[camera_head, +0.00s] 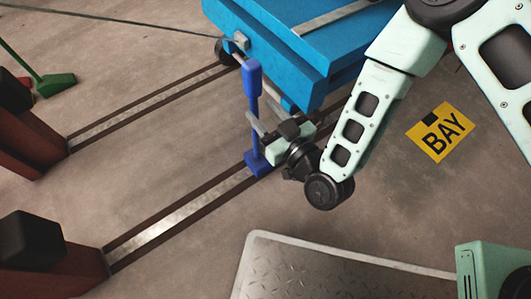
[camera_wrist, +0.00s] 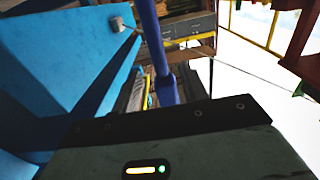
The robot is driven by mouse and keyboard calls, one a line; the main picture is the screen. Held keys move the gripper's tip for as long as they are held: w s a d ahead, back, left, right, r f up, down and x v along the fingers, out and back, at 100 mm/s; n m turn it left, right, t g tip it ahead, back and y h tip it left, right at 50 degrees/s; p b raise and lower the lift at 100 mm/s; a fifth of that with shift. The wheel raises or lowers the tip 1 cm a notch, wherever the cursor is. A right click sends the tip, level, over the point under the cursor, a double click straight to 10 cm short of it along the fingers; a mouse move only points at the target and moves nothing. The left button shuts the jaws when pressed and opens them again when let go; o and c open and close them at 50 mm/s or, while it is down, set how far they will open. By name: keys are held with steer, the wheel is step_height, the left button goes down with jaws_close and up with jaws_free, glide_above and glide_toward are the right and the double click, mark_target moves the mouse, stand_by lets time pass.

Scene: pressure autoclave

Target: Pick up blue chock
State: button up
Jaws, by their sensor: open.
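The blue chock (camera_head: 253,99) stands upright on the nearer floor rail, just in front of the blue cart (camera_head: 300,60). It has a tall post with a thick block at the top and a wider foot on the rail. My gripper (camera_head: 262,124) is open at the middle of the post, with its fingers around or close beside it. In the wrist view the chock's post (camera_wrist: 165,88) rises between the dark fingers, with space visible beside it. I cannot tell whether either finger touches it. The chock's foot is hidden in the wrist view.
Two rails (camera_head: 175,215) run along the floor from the cart to dark red stops with black bumpers (camera_head: 30,240). A cable (camera_head: 120,22) stretches from the cart to the left. A metal tread plate (camera_head: 300,270) lies in front. A yellow BAY sign (camera_head: 441,132) marks the floor at right.

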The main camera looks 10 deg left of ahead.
mark_target(256, 104)
steer(key=b+x, duration=0.3)
steer(key=x, duration=0.1)
steer(key=shift+w+a+f, duration=0.1)
steer(key=shift+f, duration=0.1)
steer(key=shift+w+a+r, duration=0.15)
steer(key=shift+w+a, duration=0.05)
steer(key=shift+a, duration=0.05)
steer(key=shift+c, duration=0.3)
jaws_close()
stand_by(0.7)
